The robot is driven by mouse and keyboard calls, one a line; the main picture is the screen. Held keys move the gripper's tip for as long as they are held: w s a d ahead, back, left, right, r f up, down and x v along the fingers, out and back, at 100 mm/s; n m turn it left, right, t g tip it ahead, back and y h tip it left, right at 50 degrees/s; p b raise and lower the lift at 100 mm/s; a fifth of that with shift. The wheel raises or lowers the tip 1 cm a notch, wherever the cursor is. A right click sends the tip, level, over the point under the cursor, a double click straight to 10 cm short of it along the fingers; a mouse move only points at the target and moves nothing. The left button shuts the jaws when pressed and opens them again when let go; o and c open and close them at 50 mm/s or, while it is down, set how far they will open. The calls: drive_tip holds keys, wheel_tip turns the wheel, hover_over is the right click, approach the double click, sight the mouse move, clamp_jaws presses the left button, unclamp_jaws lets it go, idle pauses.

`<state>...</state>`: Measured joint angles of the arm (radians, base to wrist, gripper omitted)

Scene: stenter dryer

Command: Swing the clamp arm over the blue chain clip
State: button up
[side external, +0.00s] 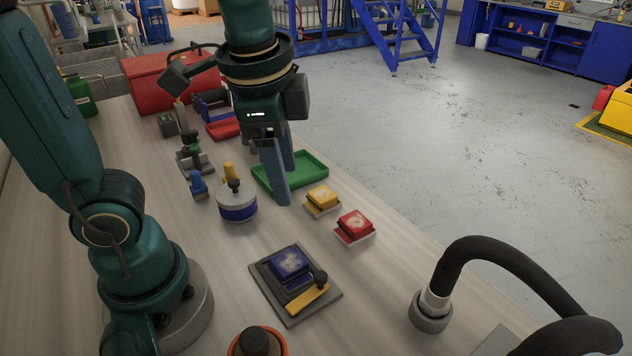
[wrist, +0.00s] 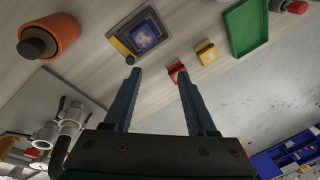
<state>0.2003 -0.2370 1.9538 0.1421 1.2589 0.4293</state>
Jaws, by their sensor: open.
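The blue chain clip (side external: 289,263) sits on a dark base plate (side external: 268,290) on the bench; it also shows at the top of the wrist view (wrist: 145,37). The yellow clamp arm (side external: 305,300) lies along one side of the clip, not over it. A black knob (side external: 320,278) stands at one end of the arm. In the wrist view the yellow arm (wrist: 123,47) shows beside the clip. My gripper (side external: 285,188) is open and empty, fingers pointing down, behind the clip fixture near the green tray. In the wrist view its fingertips (wrist: 159,74) are apart, with bench between them.
A yellow block (side external: 322,195) and red block (side external: 354,223) sit on small plates near the bench edge. The green tray (side external: 312,165), a blue-and-white cylinder (side external: 238,208) and an orange ring (side external: 272,334) with a dark knob stand nearby. A black hose (side external: 500,252) arches at the right.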

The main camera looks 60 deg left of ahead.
drive_tip(key=w+d+f+m+g+y, duration=0.2)
drive_tip(key=w+d+f+m+g, duration=0.1)
drive_tip(key=d+f+m, duration=0.15)
drive_tip(key=m+y, duration=0.1)
drive_tip(key=m, duration=0.2)
hover_over(322, 276)
drive_tip(key=d, duration=0.2)
wheel_tip(322, 276, down, 5)
drive_tip(key=shift+n, duration=0.25)
drive_tip(key=shift+w+x, duration=0.15)
drive_tip(key=shift+x, duration=0.95)
drive_tip(key=shift+w+x, duration=0.1)
drive_tip(key=shift+x, duration=1.05)
drive_tip(key=shift+d, duration=0.15)
drive_tip(key=shift+c, duration=0.4)
